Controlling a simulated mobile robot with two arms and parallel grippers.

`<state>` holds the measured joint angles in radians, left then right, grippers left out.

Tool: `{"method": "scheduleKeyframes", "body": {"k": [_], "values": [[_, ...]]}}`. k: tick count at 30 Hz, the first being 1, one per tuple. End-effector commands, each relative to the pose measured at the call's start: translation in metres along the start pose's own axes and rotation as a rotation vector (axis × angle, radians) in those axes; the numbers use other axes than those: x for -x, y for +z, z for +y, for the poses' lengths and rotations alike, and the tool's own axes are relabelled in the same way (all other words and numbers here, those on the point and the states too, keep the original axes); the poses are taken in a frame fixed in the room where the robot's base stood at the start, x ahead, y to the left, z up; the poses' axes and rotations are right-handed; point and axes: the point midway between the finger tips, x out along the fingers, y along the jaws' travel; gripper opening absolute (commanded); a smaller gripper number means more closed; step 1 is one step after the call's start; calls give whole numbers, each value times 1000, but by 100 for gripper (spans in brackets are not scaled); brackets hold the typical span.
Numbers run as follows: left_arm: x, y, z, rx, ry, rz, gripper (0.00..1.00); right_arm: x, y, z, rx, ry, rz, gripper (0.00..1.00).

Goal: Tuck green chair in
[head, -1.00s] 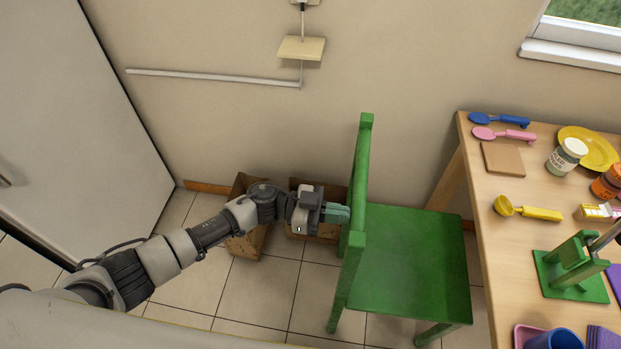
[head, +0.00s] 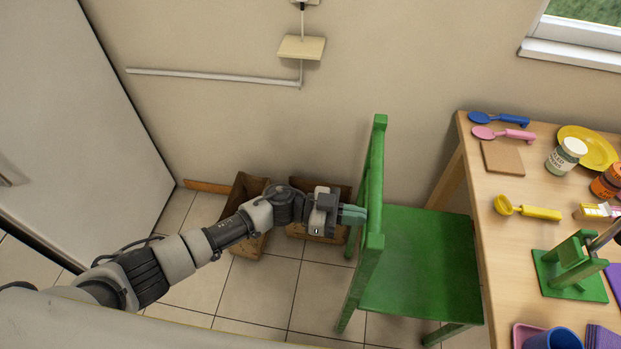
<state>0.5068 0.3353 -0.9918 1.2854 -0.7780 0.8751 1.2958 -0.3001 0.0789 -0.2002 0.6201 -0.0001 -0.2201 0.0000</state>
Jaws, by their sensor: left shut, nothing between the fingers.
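The green chair (head: 420,262) stands upright on the tiled floor, its backrest on the left and its seat toward the wooden table (head: 483,222). The seat's right edge is close to the table's left side. My left gripper (head: 358,214) is shut and empty. Its fingertips are at the back side of the chair's backrest and appear to touch it. My right gripper is not in view.
The table holds a blue spoon (head: 498,118), a pink spoon (head: 504,134), a yellow plate (head: 590,148), jars and a green stand (head: 570,268).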

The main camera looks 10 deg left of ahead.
Motion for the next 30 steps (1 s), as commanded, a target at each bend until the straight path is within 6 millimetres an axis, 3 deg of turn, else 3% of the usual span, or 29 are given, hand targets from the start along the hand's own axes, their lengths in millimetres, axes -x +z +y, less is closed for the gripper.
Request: {"method": "scheduleKeyframes", "body": {"k": [18,30], "values": [[-38,-2,0,-1,3,4,0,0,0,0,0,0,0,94],[-18,-29,0,0,-1,1,0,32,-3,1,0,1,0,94]]}}
